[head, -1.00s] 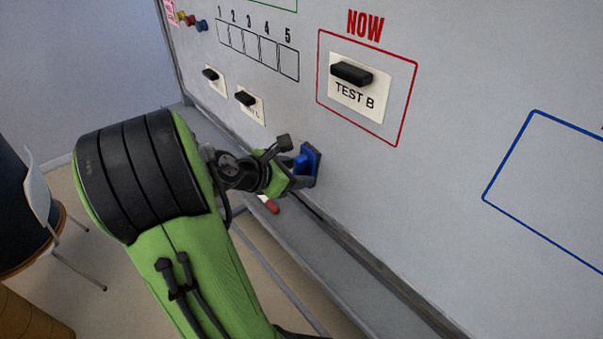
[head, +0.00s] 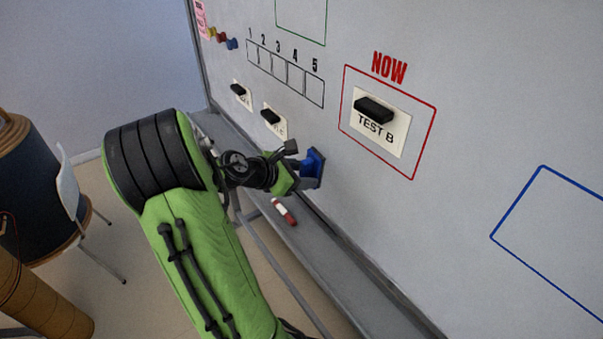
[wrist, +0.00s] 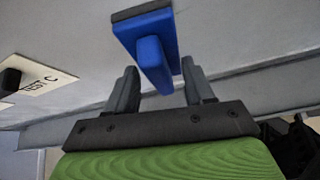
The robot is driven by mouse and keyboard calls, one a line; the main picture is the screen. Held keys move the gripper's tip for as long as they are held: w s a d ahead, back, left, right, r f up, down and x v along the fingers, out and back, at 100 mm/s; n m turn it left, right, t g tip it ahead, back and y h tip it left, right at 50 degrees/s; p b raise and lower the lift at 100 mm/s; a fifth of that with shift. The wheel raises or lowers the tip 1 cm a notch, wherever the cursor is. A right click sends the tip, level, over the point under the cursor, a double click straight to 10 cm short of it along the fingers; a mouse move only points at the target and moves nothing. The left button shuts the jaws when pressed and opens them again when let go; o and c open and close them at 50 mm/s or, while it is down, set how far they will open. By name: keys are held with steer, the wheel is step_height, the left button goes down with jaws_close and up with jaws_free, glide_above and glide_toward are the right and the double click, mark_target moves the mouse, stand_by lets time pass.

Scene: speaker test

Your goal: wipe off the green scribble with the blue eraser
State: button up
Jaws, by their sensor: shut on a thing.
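The blue eraser (head: 315,166) is in my gripper (head: 304,177), low on the whiteboard, below and left of the red NOW frame. In the wrist view, its blue grip (wrist: 152,62) sits between my two fingers (wrist: 160,80), and its dark grey pad is on the far side, facing the board. The pad is at or very near the board; I cannot tell whether it touches. No green scribble shows in either view. Part of a green outlined box is at the top edge of the head view.
The NOW frame holds a TEST B card (head: 381,128) with a black handle. Two smaller cards hang left of my gripper; one reads TEST C (wrist: 46,84). A red-and-white marker (head: 284,212) lies on the board's tray (head: 318,252).

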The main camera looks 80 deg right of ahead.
steer(key=shift+s+a+r, duration=0.15)
steer(key=shift+s+a, duration=1.25)
steer(key=shift+s, duration=0.2)
steer(key=shift+s+a+r, duration=0.1)
steer(key=shift+s+a, duration=1.25)
steer(key=shift+s, duration=0.2)
steer(key=shift+s+a+b, duration=0.6)
steer(key=shift+s+a, duration=0.25)
steer(key=shift+s, duration=0.2)
steer(key=shift+s+a+f+b, duration=0.15)
steer(key=shift+f+b, duration=0.05)
steer(key=shift+b, duration=0.6)
steer(key=shift+s+a+f+b, duration=0.1)
steer(key=shift+s+a+b, duration=0.35)
steer(key=shift+b, duration=0.5)
steer(key=shift+s+a+b, duration=0.65)
steer(key=shift+s+b, duration=0.1)
steer(key=shift+b, duration=0.15)
steer(key=shift+s+a+b, duration=0.2)
steer(key=shift+b, duration=0.25)
steer(key=shift+s+a+r+b, duration=0.2)
steer(key=shift+s+a+b, duration=0.7)
steer(key=shift+s, duration=0.25)
steer(key=shift+r, duration=0.1)
steer(key=shift+w, duration=0.1)
